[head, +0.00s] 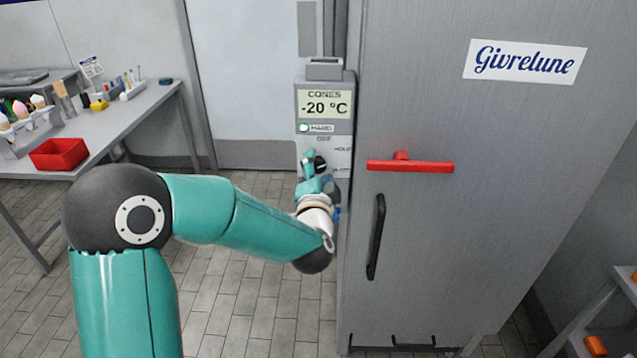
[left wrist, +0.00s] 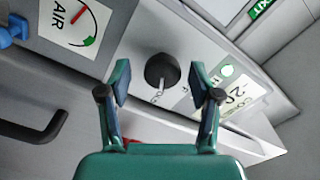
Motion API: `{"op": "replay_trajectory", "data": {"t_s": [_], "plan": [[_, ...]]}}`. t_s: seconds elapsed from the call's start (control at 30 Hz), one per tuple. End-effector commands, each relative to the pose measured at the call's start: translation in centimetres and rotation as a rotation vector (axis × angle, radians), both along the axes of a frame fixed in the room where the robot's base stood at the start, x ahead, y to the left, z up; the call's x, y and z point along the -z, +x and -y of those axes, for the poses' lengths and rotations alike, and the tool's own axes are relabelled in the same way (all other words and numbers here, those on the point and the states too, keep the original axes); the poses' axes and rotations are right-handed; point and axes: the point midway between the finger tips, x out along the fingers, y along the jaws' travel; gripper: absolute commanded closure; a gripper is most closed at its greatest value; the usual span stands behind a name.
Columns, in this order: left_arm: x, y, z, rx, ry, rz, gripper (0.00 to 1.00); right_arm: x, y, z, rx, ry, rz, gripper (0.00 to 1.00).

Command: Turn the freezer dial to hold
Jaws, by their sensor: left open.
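The freezer dial (left wrist: 163,70) is a dark round knob on the grey control box (head: 302,92) at the freezer's left side. In the left wrist view it lies between my two fingers, with a gap on each side. A small silvery mark shows at its edge; which setting it points to I cannot tell. My left gripper (left wrist: 160,84) is open and empty, facing the box. In the head view my left gripper (head: 314,166) partly covers the dial area, where labels for OFF and HOLD show. My right gripper is not in view.
The display (head: 325,104) reads -20 °C above a lit green lamp (head: 304,127). The tall freezer (head: 480,200) has a red handle (head: 410,166) and a black handle (head: 376,236). A side table (head: 125,115) stands left.

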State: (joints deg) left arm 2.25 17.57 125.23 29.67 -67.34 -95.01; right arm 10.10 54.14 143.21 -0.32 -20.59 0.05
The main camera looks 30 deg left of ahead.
Motion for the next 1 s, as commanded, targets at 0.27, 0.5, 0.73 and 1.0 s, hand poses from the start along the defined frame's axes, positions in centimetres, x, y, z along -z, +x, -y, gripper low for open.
{"op": "replay_trajectory", "data": {"t_s": [0.27, 0.5, 0.73, 1.0], "plan": [[0.0, -3.5, 2.4, 0.005, 0.000, -0.001, 0.36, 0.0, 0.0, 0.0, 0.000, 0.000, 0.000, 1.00], [0.0, -7.5, 4.8, 0.005, 0.001, 0.000, 0.36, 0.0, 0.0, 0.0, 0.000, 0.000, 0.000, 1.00], [0.1, -9.5, 6.0, 0.004, -0.001, -0.001, 0.36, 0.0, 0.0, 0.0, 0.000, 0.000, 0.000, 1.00], [0.1, -9.8, 6.1, 0.001, 0.001, -0.001, 0.36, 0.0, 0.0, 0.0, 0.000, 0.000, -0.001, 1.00]]}}
